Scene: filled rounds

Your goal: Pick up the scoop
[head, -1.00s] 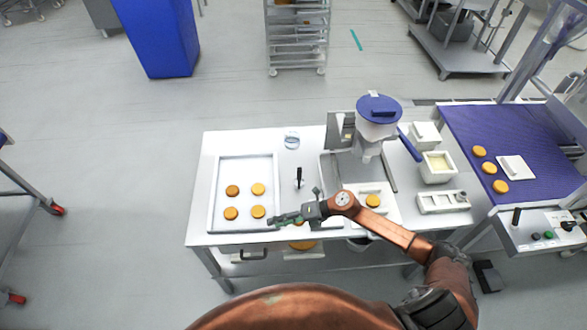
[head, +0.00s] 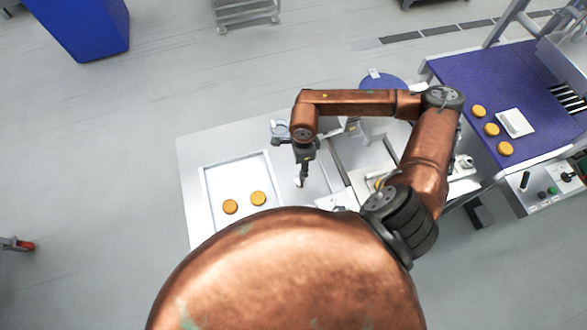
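My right gripper (head: 303,163) points down over the table, at the right side of the baking tray. Just below its fingertips is a small pale piece (head: 298,182), which looks like part of the scoop. The gripper covers the rest of the scoop, including the dark handle. I cannot tell whether the fingers are around the handle or beside it. My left gripper is out of view.
The white table (head: 195,150) holds a tray (head: 213,180) with two orange rounds (head: 244,202) showing. A blue-lidded machine (head: 383,82) is behind my arm. A purple belt (head: 460,85) lies right.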

